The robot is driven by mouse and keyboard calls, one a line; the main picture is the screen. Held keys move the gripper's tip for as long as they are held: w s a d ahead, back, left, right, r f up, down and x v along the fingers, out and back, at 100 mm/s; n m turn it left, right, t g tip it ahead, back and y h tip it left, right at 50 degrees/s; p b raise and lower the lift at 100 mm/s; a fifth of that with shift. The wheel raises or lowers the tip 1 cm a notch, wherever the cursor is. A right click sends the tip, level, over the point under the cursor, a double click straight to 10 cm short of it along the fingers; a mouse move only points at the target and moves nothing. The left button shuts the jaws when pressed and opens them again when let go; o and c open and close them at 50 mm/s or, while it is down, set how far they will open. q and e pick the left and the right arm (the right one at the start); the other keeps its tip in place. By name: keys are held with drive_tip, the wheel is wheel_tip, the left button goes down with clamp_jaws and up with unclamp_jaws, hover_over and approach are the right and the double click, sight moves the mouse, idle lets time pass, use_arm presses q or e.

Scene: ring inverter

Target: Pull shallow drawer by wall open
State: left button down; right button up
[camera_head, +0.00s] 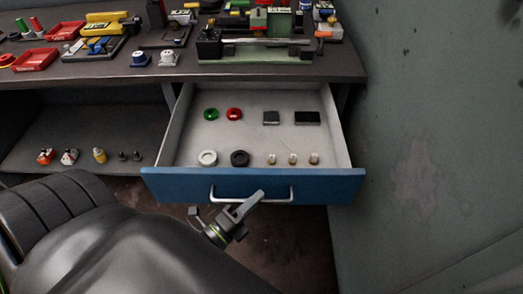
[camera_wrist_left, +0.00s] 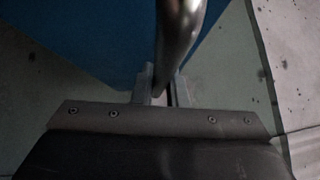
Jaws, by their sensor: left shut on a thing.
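The shallow drawer (camera_head: 253,186) has a blue front and a light grey inside, and stands pulled out from under the dark tabletop, near the wall. A silver bar handle (camera_head: 251,199) runs along its front. In the left wrist view the handle (camera_wrist_left: 180,45) passes between the fingers of the gripper (camera_wrist_left: 160,90), and the blue drawer front (camera_wrist_left: 90,40) fills the upper left. My right gripper is not in view.
The wall (camera_head: 430,130) stands close on the right. The tabletop (camera_head: 120,72) carries trays and devices. An open shelf (camera_head: 90,125) with small parts is at left.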

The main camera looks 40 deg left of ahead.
use_arm(q)
drive_tip(key=shift+s+d, duration=0.7)
drive_tip(key=shift+s, duration=0.35)
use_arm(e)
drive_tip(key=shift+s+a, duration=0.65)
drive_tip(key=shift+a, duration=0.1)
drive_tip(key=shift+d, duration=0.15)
use_arm(q)
drive_tip(key=c, duration=1.5)
unclamp_jaws()
drive_tip(key=shift+o, duration=0.2)
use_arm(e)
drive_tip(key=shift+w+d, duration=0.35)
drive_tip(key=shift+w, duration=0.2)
